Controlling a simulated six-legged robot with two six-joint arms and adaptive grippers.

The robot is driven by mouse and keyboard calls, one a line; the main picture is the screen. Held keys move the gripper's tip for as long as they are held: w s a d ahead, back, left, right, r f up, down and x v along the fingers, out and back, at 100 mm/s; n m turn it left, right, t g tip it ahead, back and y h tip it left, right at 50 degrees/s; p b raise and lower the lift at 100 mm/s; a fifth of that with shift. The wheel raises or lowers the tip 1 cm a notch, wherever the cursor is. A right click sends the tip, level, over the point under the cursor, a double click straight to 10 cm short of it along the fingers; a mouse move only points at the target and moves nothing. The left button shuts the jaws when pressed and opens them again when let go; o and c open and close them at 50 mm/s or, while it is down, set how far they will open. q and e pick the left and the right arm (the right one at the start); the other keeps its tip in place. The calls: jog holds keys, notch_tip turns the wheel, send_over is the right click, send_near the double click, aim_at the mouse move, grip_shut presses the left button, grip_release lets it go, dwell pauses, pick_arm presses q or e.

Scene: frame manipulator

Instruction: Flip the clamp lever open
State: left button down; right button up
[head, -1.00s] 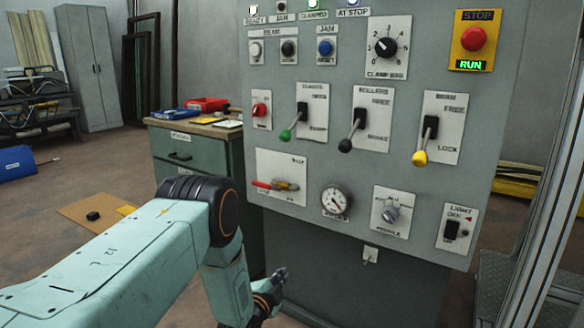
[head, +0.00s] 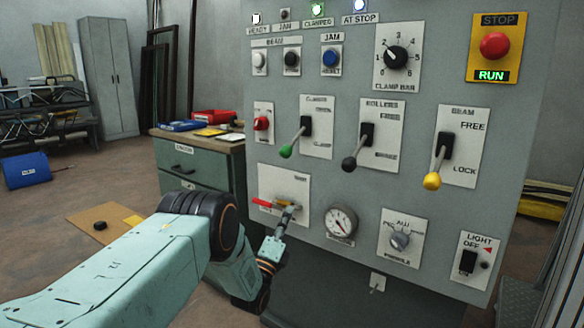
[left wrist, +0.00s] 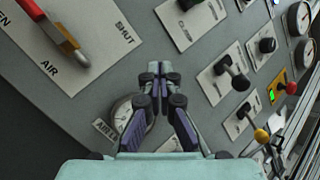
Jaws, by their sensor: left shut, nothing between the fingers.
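The clamp lever (head: 305,126) is on the grey panel, on a white plate. Its handle slants down and left to a green knob (head: 285,151). The CLAMPED lamp (head: 318,8) glows green. My left gripper (head: 291,210) is shut and empty, below the clamp lever, in front of the air valve's right end. In the left wrist view my left gripper (left wrist: 160,68) overlaps the gauge. My right gripper is not in view.
The red-handled air valve (head: 264,202) and the gauge (head: 341,223) sit low on the panel. The black-knobbed rollers lever (head: 364,134) and yellow-knobbed beam lever (head: 444,148) are right of the clamp lever. A red stop button (head: 494,45) is top right. A green cabinet (head: 200,165) stands left.

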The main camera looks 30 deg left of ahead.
pick_arm(q)
jog(key=m, duration=0.1)
jog(key=r+m+t, duration=0.1)
jog(key=m, duration=0.1)
jog(key=r+m, duration=0.1)
jog(key=shift+s+d+r+t+h, duration=0.15)
jog(key=shift+s+d+t+h, duration=0.15)
jog(key=shift+h, duration=0.1)
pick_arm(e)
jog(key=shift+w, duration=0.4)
pick_arm(q)
jog(key=shift+s+r, duration=0.1)
jog(key=shift+s, duration=0.05)
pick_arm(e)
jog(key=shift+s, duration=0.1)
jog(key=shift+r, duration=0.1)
